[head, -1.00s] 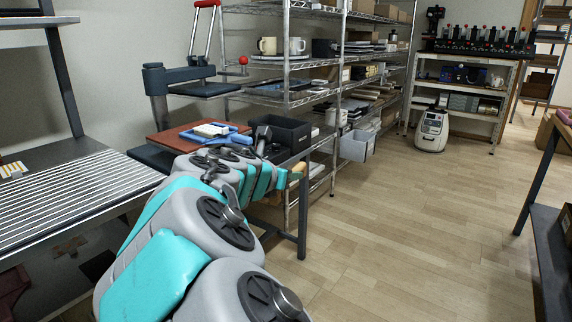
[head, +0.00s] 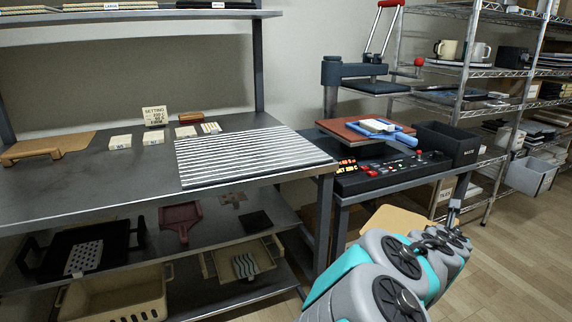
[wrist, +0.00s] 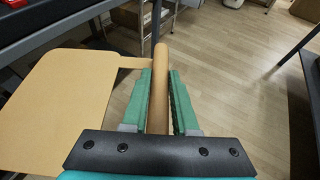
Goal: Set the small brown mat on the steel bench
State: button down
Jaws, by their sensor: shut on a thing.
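The brown mat, a flat tan panel with a bar handle, fills the left of the wrist view (wrist: 70,95). My gripper (wrist: 161,82) is shut on its handle, which runs between the two green fingers. In the head view part of the mat (head: 398,221) shows beyond my arm, off the front of the press table; my arm hides the fingers there. The steel bench (head: 110,178) is at the left in the head view, apart from the mat. A similar tan panel with a handle (head: 62,143) lies on the bench's left end.
A ribbed light mat (head: 250,155) covers the bench's right end. Small blocks and a sign (head: 154,116) stand at the back. The bench's middle front is bare. The press table (head: 370,190) with a black bin (head: 447,143) stands to the right.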

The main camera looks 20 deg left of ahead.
aim_at(70, 184)
jog(key=i+u, duration=0.1)
jog(key=u, duration=0.7)
jog(key=i+u, duration=0.15)
jog(key=u, duration=0.25)
jog(key=i+l+u, duration=0.1)
jog(key=u, duration=0.35)
